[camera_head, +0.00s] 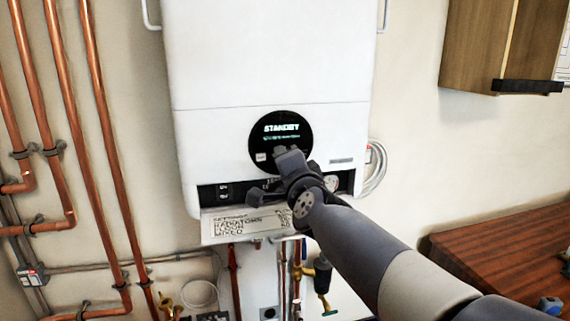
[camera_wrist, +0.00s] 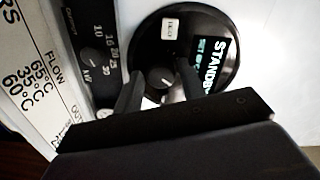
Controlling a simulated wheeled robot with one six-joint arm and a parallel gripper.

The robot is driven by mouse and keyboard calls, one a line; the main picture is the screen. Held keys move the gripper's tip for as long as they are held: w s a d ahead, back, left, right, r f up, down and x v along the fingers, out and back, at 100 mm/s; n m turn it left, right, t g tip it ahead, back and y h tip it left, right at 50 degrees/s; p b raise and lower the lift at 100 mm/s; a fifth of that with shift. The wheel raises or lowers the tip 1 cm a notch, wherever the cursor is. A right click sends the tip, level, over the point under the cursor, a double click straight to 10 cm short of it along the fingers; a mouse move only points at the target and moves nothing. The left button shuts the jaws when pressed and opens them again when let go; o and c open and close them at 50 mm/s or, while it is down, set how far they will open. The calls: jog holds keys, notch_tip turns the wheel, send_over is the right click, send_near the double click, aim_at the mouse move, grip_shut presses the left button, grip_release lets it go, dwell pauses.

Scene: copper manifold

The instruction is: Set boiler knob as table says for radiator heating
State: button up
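The white boiler (camera_head: 270,70) has a round black display (camera_head: 262,147) reading STANDBY. A dark round knob (camera_wrist: 160,78) with a light pointer mark sits on this panel in the wrist view. My gripper (camera_head: 268,171) is at the panel, its two fingers apart on either side of the knob, with gaps showing. The settings table (camera_head: 245,226) below lists RADIATORS, FLOOR and MIXED. Its FLOW column (camera_wrist: 48,75) shows 65°C, 35°C, 60°C in the wrist view. The output values are hidden.
Copper pipes (camera_head: 98,130) run down the wall at the left.

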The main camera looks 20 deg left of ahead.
jog(key=v, duration=1)
jog(key=shift+s, duration=0.15)
jog(key=x, duration=1.1)
jog(key=shift+s+d, duration=0.1)
jog(key=shift+d, duration=0.05)
jog(key=s+d+n+p, duration=0.4)
jog(key=s+n+p, duration=0.2)
jog(key=n, duration=0.4)
jog(key=shift+s+n, duration=0.35)
jog(key=shift+n, duration=0.05)
dwell(2.0)
